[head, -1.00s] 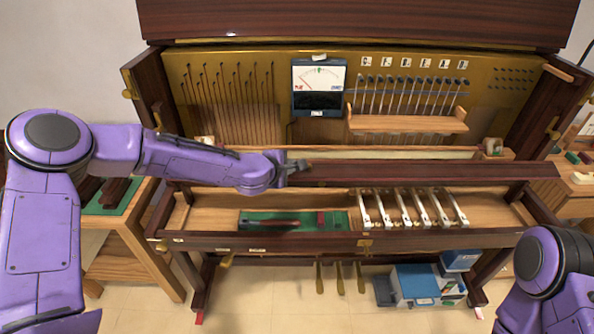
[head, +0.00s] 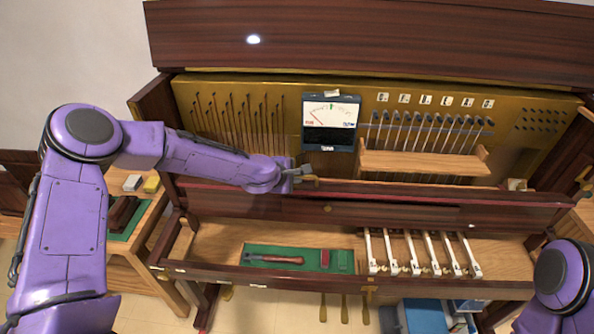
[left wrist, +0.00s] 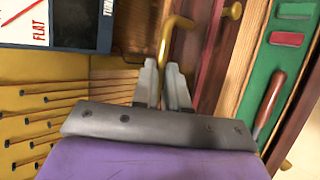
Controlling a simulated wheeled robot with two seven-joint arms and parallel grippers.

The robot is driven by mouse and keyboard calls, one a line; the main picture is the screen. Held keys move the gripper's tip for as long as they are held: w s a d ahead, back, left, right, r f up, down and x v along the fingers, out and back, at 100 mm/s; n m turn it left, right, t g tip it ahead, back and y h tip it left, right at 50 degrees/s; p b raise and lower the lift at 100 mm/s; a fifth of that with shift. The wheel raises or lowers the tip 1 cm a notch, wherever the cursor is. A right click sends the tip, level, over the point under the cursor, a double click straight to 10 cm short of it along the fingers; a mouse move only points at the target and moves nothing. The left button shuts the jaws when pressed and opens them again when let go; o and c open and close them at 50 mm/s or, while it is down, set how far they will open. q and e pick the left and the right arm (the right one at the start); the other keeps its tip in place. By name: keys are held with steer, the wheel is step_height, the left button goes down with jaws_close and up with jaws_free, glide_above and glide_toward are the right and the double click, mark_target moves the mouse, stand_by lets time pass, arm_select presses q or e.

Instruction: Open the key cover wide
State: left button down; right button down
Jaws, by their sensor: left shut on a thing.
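The key cover (head: 420,209) is a long dark-wood panel across the piano above the key bed. It stands raised, its broad face with a small knob turned toward me. My left gripper (head: 305,177) is at its upper edge, left of centre. In the left wrist view, the left gripper's fingers (left wrist: 164,85) are closed around a curved brass handle (left wrist: 172,32) beside the cover (left wrist: 215,62). How the handle meets the cover is partly hidden. My right arm shows at the lower right; its gripper is out of view.
White keys (head: 418,252) stand in the open key bed. A green tray (head: 340,262) there holds a wood-handled tool. A tuning meter (head: 330,122) and a wooden rail (head: 425,163) are behind the cover. The lid (head: 400,45) is above. A side table stands left.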

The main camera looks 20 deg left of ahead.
arm_select(q)
steer(key=shift+w+a+r, duration=0.1)
steer(key=shift+w+r, duration=0.25)
steer(key=shift+r, duration=0.2)
steer(key=c, duration=1.2)
jaws_free()
steer(key=shift+w+f, duration=0.1)
steer(key=shift+w, duration=0.05)
steer(key=shift+o, duration=0.2)
steer(key=shift+f, duration=0.3)
steer(key=v, duration=1)
steer(key=shift+s+r+b, duration=0.15)
steer(key=shift+s+b, duration=0.05)
steer(key=shift+b, duration=0.2)
